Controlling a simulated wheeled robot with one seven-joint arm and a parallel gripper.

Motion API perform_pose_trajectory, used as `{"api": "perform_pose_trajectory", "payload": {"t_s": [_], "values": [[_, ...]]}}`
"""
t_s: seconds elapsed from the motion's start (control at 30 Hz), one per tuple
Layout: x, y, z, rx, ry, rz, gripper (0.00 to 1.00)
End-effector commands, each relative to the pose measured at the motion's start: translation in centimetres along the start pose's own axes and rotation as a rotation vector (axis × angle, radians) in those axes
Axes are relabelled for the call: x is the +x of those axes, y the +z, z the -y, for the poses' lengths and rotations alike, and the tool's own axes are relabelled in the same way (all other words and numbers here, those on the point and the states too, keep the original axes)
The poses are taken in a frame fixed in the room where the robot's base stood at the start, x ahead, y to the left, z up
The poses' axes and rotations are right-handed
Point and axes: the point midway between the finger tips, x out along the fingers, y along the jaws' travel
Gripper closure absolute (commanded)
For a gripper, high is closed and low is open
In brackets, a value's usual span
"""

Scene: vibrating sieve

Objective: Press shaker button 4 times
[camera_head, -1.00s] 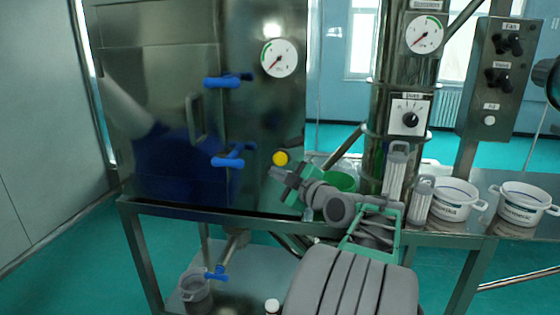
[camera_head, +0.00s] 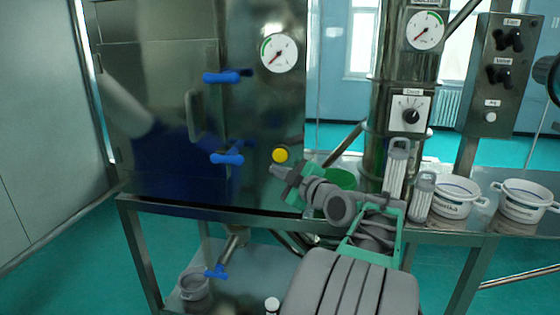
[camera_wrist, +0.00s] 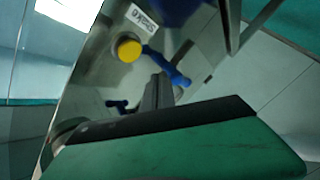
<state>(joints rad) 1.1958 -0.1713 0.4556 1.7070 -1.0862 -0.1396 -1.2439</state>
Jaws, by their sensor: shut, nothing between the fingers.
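The yellow shaker button (camera_head: 280,155) sits on the front of the dark metal cabinet (camera_head: 262,110), below the round gauge. In the wrist view the yellow button (camera_wrist: 129,48) shows beside a white label reading "Shake" (camera_wrist: 144,17). My gripper (camera_head: 274,171) is shut and empty, with its tip just below and slightly left of the button in the head view. In the wrist view the gripper tip (camera_wrist: 158,88) lies below and right of the button. The button's face is uncovered in both views. I cannot tell the depth gap between tip and panel.
Blue valve handles (camera_head: 227,159) stick out left of the button. A gauge (camera_head: 279,53) is above it. A control box (camera_head: 499,75) is at far right.

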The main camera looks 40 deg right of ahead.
Motion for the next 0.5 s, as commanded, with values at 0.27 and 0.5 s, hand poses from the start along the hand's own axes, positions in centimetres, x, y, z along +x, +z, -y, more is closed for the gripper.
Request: {"api": "perform_pose_trajectory", "payload": {"t_s": [0.27,0.5], "values": [[-2.3,-3.4,-0.3,0.230,0.021,-0.002,1.00],[-2.4,-2.8,0.8,0.894,-0.015,0.048,1.00]]}}
